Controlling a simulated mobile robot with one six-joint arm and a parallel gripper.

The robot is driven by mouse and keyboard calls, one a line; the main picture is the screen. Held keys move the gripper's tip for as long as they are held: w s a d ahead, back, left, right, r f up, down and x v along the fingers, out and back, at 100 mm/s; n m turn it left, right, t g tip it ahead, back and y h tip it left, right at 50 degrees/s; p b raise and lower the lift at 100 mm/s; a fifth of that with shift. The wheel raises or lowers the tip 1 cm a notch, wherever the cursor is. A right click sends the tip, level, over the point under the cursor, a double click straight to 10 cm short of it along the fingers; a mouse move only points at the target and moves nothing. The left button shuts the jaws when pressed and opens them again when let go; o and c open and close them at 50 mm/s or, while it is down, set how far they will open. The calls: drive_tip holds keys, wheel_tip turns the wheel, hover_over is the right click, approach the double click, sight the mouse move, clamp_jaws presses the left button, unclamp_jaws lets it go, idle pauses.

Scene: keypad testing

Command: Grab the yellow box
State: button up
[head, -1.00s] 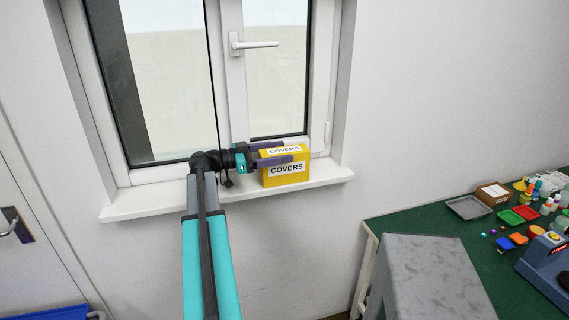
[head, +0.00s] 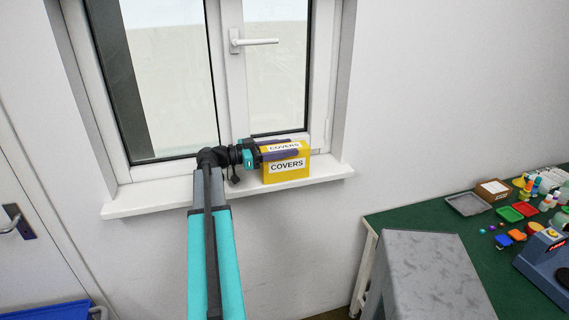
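The yellow box (head: 288,174), labelled COVERS on its front and top, stands upright on the white windowsill. My gripper (head: 285,148) reaches in from the left at the height of the box's top. Its near purple finger lies along the upper front edge, and the far finger runs along the back, partly hidden. The label on top shows between the fingers. They look shut on the box, with no clear gap at the front. The box still rests on the sill.
The windowsill (head: 150,199) is bare to the left of my arm. The window handle (head: 255,42) is above the box. A green table (head: 425,217) at the lower right holds a grey tray (head: 467,205) and several small items. A grey cabinet (head: 428,270) stands in front of it.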

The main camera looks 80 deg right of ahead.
drive_tip(key=c, duration=0.7)
drive_tip(key=shift+r, duration=0.15)
drive_tip(key=shift+c, duration=0.2)
drive_tip(key=shift+r+b, duration=0.85)
drive_tip(key=shift+r, duration=0.65)
drive_tip(key=w+a+r+b, duration=0.1)
drive_tip(key=w+a+b, duration=0.1)
drive_tip(key=a, duration=0.5)
drive_tip(key=w+a+b, duration=0.2)
drive_tip(key=a, duration=0.6)
drive_tip(key=shift+a+r, duration=0.25)
drive_tip(key=shift+r, duration=0.1)
